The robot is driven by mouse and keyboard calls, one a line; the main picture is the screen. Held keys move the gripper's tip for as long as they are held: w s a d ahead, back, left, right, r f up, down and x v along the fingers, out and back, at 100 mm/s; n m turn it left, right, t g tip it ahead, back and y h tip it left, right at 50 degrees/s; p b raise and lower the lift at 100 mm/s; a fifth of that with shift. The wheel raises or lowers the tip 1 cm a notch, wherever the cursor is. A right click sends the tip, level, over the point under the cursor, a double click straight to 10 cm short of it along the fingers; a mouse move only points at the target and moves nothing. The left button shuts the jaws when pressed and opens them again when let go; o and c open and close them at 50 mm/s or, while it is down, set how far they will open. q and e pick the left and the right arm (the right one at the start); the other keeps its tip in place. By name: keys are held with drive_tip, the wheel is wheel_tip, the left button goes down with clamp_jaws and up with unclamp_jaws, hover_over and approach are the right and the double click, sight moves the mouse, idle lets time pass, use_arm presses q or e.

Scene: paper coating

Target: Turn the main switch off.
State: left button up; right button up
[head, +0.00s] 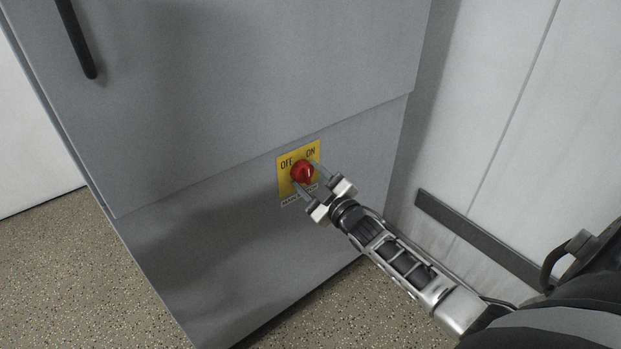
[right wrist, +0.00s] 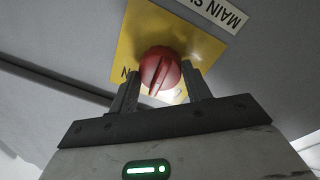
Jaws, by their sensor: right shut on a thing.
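The main switch is a round red knob (head: 301,172) on a yellow plate (head: 284,183) marked OFF at left and ON at right, low on the front of a grey cabinet. My right gripper (head: 309,182) is shut on the knob, one finger on each side. In the right wrist view the red knob (right wrist: 160,72) sits between the two fingers of my right gripper (right wrist: 161,88). A light mark on the knob points towards ON in the head view. My left gripper is not in view.
The grey cabinet (head: 230,80) fills the middle, with a black handle (head: 77,40) at upper left. A pale wall (head: 500,110) with a dark rail (head: 475,238) stands to the right. Speckled floor (head: 70,280) lies clear at lower left.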

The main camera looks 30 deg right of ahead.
drive_tip(key=n, duration=0.3)
drive_tip(key=shift+f, duration=0.15)
drive_tip(key=n, duration=0.2)
drive_tip(key=shift+d+n+b, duration=0.1)
drive_tip(key=shift+n+b, duration=0.2)
drive_tip(key=shift+b, duration=0.05)
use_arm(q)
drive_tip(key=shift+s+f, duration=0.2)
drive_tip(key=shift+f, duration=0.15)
use_arm(e)
drive_tip(key=shift+n+y, duration=0.4)
drive_tip(key=shift+n, duration=1)
use_arm(q)
drive_tip(key=shift+b, duration=0.3)
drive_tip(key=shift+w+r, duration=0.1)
use_arm(e)
drive_tip(key=shift+n, duration=0.3)
drive_tip(key=o, duration=1)
